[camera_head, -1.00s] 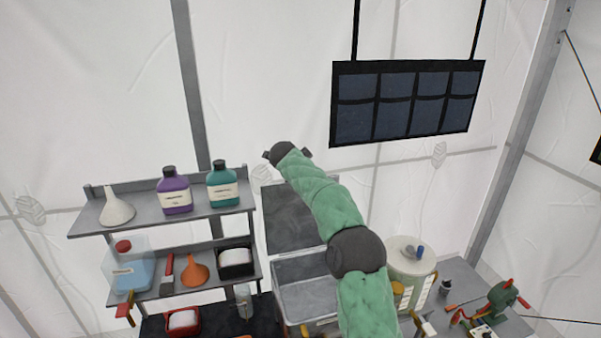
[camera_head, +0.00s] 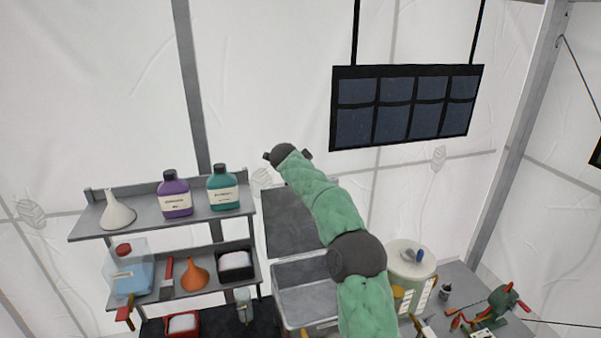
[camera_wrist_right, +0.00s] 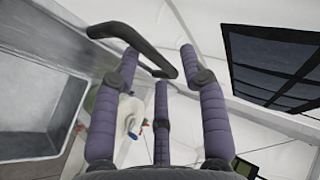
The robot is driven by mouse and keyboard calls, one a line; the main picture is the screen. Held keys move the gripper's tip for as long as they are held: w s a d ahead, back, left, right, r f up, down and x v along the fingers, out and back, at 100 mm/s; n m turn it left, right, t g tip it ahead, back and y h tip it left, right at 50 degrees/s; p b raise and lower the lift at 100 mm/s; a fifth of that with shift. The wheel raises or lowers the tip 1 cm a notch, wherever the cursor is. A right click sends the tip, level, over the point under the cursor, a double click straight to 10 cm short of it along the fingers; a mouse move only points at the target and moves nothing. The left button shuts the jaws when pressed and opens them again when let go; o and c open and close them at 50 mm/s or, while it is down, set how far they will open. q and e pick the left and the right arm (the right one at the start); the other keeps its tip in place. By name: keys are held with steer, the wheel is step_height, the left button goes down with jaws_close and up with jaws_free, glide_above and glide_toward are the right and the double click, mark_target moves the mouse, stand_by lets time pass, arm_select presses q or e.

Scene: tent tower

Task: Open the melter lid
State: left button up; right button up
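The melter appears to be the grey metal box (camera_head: 300,290) at lower centre in the head view. Its grey lid (camera_head: 288,222) stands raised behind the open box. My green-sleeved arm crosses in front and hides part of both; no gripper fingers can be made out there. In the right wrist view, my right gripper (camera_wrist_right: 160,62) has its purple padded fingers spread apart. A dark bent handle (camera_wrist_right: 135,38) runs from the grey metal panel at left across to between the fingertips. I cannot tell whether they touch. My left gripper is not in view.
A shelf rack (camera_head: 155,222) with a purple bottle (camera_head: 174,197), a teal bottle (camera_head: 222,190) and funnels stands at left. A white round vessel (camera_head: 408,268) is right of the box, beside a table with tools (camera_head: 490,310). A dark panel (camera_head: 405,105) hangs above.

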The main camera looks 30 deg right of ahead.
steer(key=shift+s, duration=0.1)
steer(key=v, duration=1.2)
steer(key=shift+f, duration=0.15)
